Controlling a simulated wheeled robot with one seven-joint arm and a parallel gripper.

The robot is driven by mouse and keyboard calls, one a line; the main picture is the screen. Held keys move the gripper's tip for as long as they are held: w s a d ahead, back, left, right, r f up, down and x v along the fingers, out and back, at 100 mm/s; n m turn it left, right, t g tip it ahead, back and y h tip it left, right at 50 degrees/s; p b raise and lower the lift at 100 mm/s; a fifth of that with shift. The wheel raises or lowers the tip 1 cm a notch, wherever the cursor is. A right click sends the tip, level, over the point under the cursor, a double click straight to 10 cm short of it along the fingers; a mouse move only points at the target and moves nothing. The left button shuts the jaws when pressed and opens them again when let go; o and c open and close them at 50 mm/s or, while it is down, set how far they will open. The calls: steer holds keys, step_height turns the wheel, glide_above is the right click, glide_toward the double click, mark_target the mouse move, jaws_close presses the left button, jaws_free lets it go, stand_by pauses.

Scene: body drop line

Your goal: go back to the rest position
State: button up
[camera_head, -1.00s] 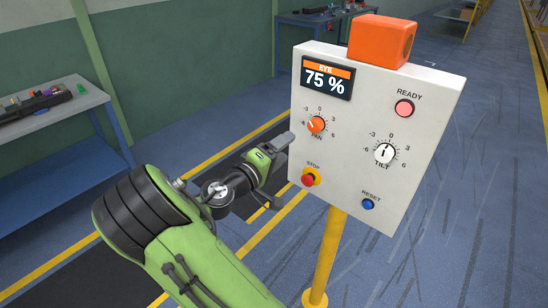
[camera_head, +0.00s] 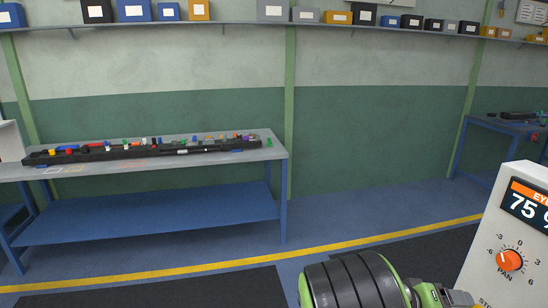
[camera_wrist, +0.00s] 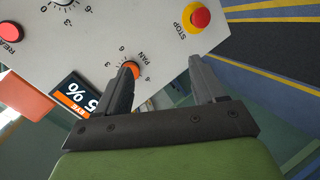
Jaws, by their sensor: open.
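My gripper (camera_wrist: 165,80) is open and empty in the wrist view, its two dark fingers apart. It faces the white control panel (camera_wrist: 140,25), with one fingertip overlapping the orange PAN knob (camera_wrist: 134,68) in the picture; I cannot tell whether they touch. The red STOP button (camera_wrist: 200,18) lies beyond the other finger. In the head view the panel is cut off at the right edge, showing the PAN knob (camera_head: 510,260) and a display with 75. My green and black arm shows at the bottom right, its gripper mostly hidden or out of frame.
A blue workbench (camera_head: 150,219) with a black tray (camera_head: 60,156) of small coloured parts stands against the green wall. A shelf (camera_head: 240,23) with boxes runs above. Another bench (camera_head: 508,125) is at the right. Floor with a yellow line (camera_head: 230,262) lies clear before the workbench.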

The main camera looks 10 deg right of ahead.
steer(key=s+a+r+n+t+y, duration=0.1)
steer(key=s+a+y, duration=0.5)
steer(key=a, duration=0.6)
steer(key=s+a+r+n+t+y, duration=0.2)
steer(key=s+a+y, duration=0.5)
steer(key=a, duration=0.5)
steer(key=shift+n+t+y, duration=0.4)
steer(key=shift+n+t, duration=0.1)
steer(key=shift+t, duration=0.4)
steer(key=shift+s+d, duration=0.1)
